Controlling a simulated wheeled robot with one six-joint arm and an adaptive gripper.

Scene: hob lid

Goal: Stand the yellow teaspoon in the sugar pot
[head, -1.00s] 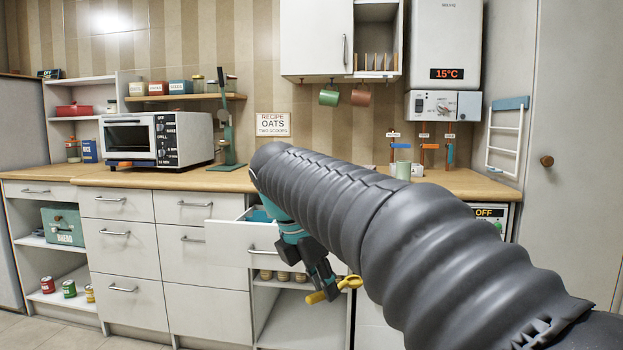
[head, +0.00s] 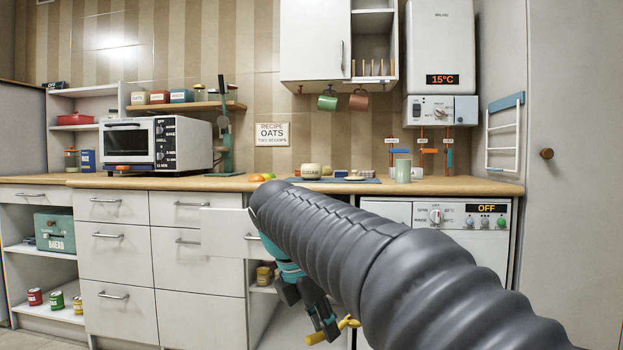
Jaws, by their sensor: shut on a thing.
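The yellow teaspoon (head: 348,322) is in my gripper (head: 329,329), low in front of the units and below counter height. My gripper is shut on it; the spoon lies roughly level, its two ends showing on either side of the dark fingers. The cream sugar pot (head: 311,171), with "SUGAR" on its front, stands on the counter (head: 235,183) behind and above my arm. My gripper is well below the pot and apart from it. The inside of the pot cannot be seen from here.
A drawer (head: 222,232) stands pulled out left of my arm. The microwave (head: 155,145) is further left. Mugs hang above.

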